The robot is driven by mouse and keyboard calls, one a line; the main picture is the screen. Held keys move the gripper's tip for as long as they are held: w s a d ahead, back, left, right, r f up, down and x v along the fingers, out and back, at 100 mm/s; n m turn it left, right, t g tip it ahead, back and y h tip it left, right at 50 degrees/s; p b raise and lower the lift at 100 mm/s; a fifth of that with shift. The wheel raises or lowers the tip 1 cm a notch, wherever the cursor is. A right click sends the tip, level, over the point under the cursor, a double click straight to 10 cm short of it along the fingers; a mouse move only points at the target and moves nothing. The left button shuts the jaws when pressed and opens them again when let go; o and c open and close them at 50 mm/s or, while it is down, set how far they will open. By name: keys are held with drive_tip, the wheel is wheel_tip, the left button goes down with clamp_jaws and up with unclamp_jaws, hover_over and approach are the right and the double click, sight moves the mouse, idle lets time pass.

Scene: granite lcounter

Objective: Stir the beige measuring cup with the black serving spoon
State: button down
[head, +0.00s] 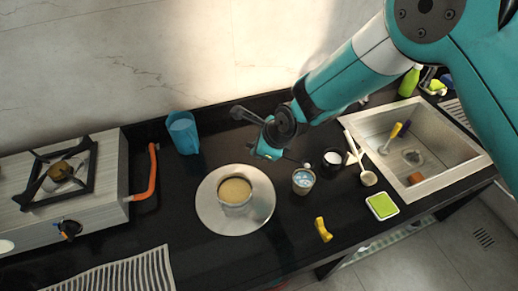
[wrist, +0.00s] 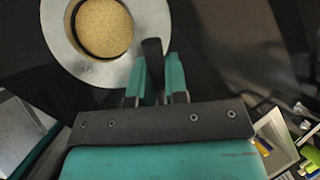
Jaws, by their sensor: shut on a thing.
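A round beige cup (head: 234,191) with grainy tan contents sits on a silver round plate (head: 262,211) in the middle of the counter. In the wrist view the cup (wrist: 103,28) is at upper left on the plate (wrist: 153,18). My gripper (head: 266,153) is above the counter, behind and to the right of the cup. In the wrist view my gripper (wrist: 155,82) is shut on a black handle, which I take as the serving spoon (wrist: 152,50). The spoon's bowl is hidden, and I see no part of it inside the cup.
A small cup (head: 303,181) with blue-white contents and a dark cup (head: 334,160) stand right of the plate. A blue tumbler (head: 183,133) stands behind left. A stove (head: 65,190) is left, a sink (head: 415,150) right. A yellow object (head: 323,230) lies in front.

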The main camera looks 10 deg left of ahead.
drive_tip(key=d+f+y+b, duration=0.1)
drive_tip(key=b, duration=0.1)
drive_tip(key=shift+w+f+y+b, duration=0.1)
drive_tip(key=shift+f+y+b, duration=0.25)
drive_tip(key=shift+y, duration=0.05)
drive_tip(key=shift+f+b, duration=1.15)
drive_tip(key=shift+f, duration=0.6)
drive_tip(key=shift+a, duration=0.1)
